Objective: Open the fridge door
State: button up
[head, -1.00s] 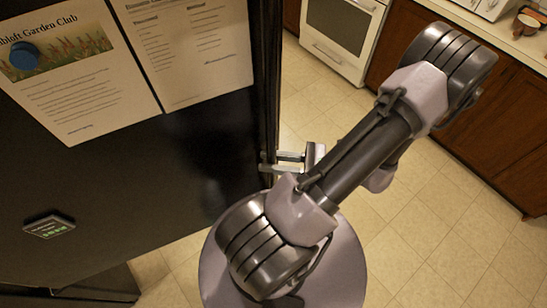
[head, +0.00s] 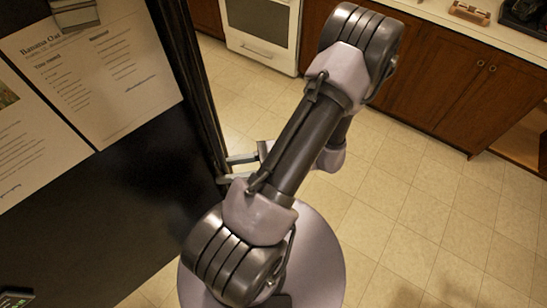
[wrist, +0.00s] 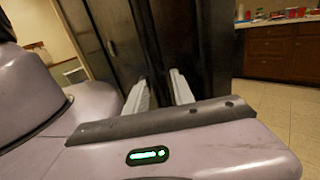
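The fridge is a tall dark body at the left of the head view, with its black side panel (head: 130,190) facing me. Its front edge (head: 197,90) runs down close to my gripper. My gripper (head: 227,169) has its two pale fingers at that edge, low in the picture. In the wrist view the fingers of my gripper (wrist: 159,80) are apart and point at the dark fridge front (wrist: 112,35). I cannot tell whether a door edge or handle lies between them. No clear opening of the door shows.
Papers (head: 115,75) and small magnets hang on the fridge side. A white oven (head: 262,30) and brown cabinets (head: 440,80) with a counter stand across the room. The tiled floor (head: 390,210) between is clear.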

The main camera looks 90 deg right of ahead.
jog(key=s+d+p, duration=0.1)
jog(key=s+d, duration=0.1)
jog(key=s, duration=1.4)
jog(key=shift+s+d+p, duration=0.15)
jog(key=shift+s+p, duration=0.05)
jog(key=shift+p, duration=0.15)
